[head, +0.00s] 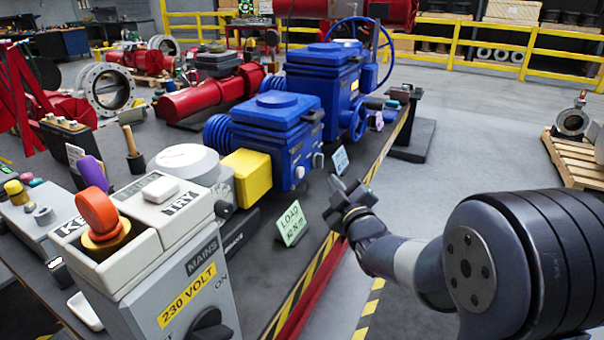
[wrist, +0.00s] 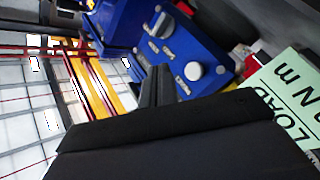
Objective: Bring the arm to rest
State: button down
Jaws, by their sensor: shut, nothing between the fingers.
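My gripper (head: 350,195) is shut and empty. In the head view it is beside the striped front edge of the bench, to the right of the green LOAD card (head: 291,223). My arm reaches to it from the lower right. In the wrist view the shut fingers (wrist: 158,85) point toward a blue actuator with a control panel (wrist: 185,50). The green card also shows at the right of the wrist view (wrist: 290,100). I see no contact between the gripper and the card or the actuator.
Blue actuators (head: 275,125) and a yellow block (head: 247,177) stand on the bench. Open floor (head: 470,130) lies to the right, with a pallet (head: 575,160) beyond.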

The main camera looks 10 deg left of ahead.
jog(key=a+p, duration=0.2)
jog(key=p, duration=0.1)
jog(key=shift+w+r, duration=0.2)
jog(key=shift+w, duration=0.2)
jog(key=p, duration=0.3)
jog(key=shift+s+d+f+b, duration=0.1)
jog(key=shift+s+d+b, duration=0.25)
jog(key=shift+d, duration=0.6)
jog(key=shift+s+d+f+b, duration=0.1)
jog(key=shift+s+d+b, duration=0.25)
jog(key=shift+d, duration=0.55)
jog(key=shift+s+d+b, duration=0.35)
jog(key=shift+d, duration=0.6)
